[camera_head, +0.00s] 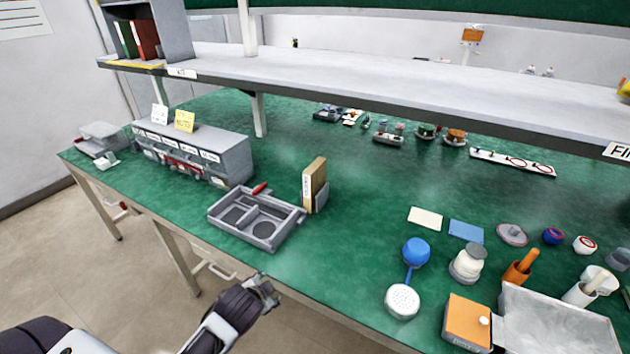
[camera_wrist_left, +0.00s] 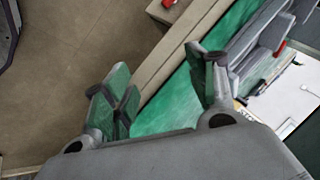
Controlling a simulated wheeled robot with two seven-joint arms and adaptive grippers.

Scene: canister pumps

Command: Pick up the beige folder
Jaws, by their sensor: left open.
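The beige folder (camera_head: 318,177) stands upright in a small grey holder (camera_head: 321,200) on the green table, with a white label on its narrow left face. It is right of the grey compartment tray. My left gripper (camera_head: 268,291) is at the table's front edge, lower left of the folder and apart from it. In the left wrist view my left gripper (camera_wrist_left: 160,88) is open, its two fingers spread with nothing between them. I cannot make out the folder clearly there. My right gripper is not in view.
The grey compartment tray (camera_head: 252,240) with a red-handled tool lies left of the folder. A grey drawer unit (camera_head: 232,160) stands farther left. A raised shelf (camera_head: 350,83) spans the back. A blue-and-white item (camera_head: 403,300) and several containers crowd the right. Green surface right of the folder is clear.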

